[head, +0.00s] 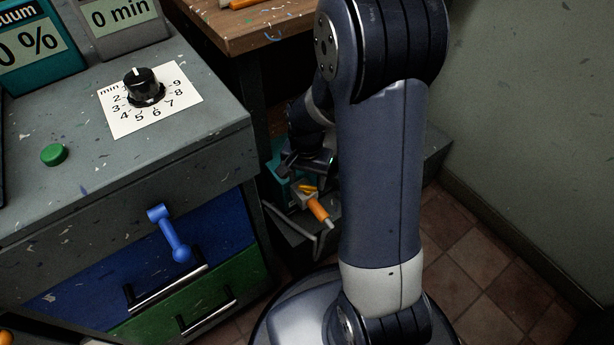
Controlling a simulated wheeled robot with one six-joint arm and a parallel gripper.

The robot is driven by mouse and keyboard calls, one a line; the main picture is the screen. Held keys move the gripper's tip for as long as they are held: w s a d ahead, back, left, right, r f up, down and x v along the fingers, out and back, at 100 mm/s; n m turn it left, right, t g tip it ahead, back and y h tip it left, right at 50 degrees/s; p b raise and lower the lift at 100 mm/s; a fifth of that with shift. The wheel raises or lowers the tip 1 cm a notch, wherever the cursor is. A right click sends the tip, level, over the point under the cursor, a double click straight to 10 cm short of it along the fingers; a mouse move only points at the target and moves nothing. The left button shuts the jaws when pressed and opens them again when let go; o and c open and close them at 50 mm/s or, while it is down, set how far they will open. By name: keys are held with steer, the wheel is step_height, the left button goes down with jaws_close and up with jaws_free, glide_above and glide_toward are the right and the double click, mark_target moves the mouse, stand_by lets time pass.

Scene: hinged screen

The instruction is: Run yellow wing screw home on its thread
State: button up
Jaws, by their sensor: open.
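My gripper (306,172) is low behind my arm, in the gap to the right of the grey cabinet. It is small and dark in this view, and it is open. Just below it is a small yellow-orange piece (306,188), which looks like the yellow wing screw. It sits on or against a pale block. I cannot tell whether the jaws are around it or only above it, nor how deep it sits on its thread. An orange handle with a pale tip (319,210) sticks out just below it.
The grey cabinet (215,115) carries a black dial (143,86) and a green button (54,155). A blue lever (171,233) juts from its blue drawer front. A wooden table (240,32) stands behind. A grey cable (322,243) hangs below the block. Tiled floor is free at right.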

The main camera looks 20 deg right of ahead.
steer(key=shift+n, duration=1.1)
steer(key=shift+f+b, duration=0.85)
steer(key=shift+f, duration=0.4)
steer(key=shift+r, duration=0.1)
steer(key=shift+c, duration=0.2)
